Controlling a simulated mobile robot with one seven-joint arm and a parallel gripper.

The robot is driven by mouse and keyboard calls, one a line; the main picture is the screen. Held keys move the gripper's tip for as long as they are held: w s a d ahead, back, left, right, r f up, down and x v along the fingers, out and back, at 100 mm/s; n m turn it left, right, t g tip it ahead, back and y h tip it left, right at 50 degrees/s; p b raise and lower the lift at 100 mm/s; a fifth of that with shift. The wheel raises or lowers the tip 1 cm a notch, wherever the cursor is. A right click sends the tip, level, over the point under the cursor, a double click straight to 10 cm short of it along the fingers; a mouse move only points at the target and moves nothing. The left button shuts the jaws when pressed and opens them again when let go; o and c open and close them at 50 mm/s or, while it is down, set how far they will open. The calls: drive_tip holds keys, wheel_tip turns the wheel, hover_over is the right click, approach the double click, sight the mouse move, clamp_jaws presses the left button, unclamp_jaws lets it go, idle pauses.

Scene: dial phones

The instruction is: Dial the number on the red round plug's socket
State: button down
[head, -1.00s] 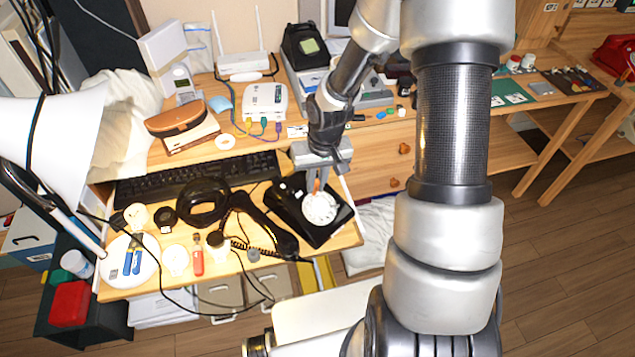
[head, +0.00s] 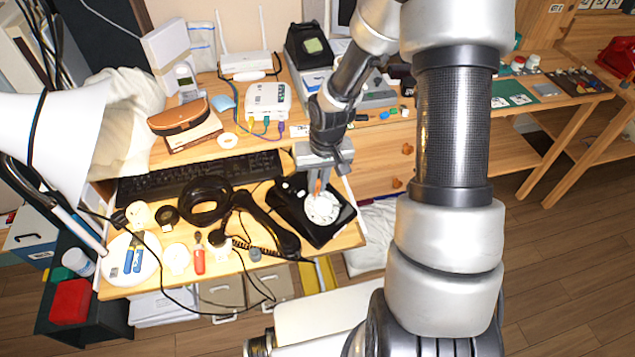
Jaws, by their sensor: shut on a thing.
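The black dial phone (head: 338,229) lies on the front right of the wooden desk, with its white round dial (head: 322,208) facing up. Its black handset (head: 265,221) lies off the phone to the left. My gripper (head: 318,182) points down at the dial's upper edge, shut on a thin orange-brown thing. Its tip seems to be at the dial, but I cannot tell whether it touches. The dial's digits are too small to read. A white box (head: 267,99) behind has yellow, green and purple plugs. I cannot make out a red round plug or its number.
A black keyboard (head: 196,180) and a black ring (head: 205,202) lie left of the phone. A red-handled screwdriver (head: 199,260) and a coiled cord lie near the front edge. A brown case (head: 179,116) sits behind. Another table (head: 560,105) stands at the right.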

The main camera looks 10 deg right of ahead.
drive_tip(key=shift+w+f+b, duration=0.2)
drive_tip(key=shift+f+b, duration=0.15)
drive_tip(key=shift+f, duration=0.05)
idle(0.6)
drive_tip(key=shift+w+d, duration=0.2)
drive_tip(key=shift+d, duration=0.4)
drive_tip(key=shift+d+f, duration=0.15)
drive_tip(key=shift+d, duration=0.4)
drive_tip(key=shift+s+d+f, duration=0.15)
drive_tip(key=shift+d+f, duration=0.1)
drive_tip(key=shift+d, duration=0.3)
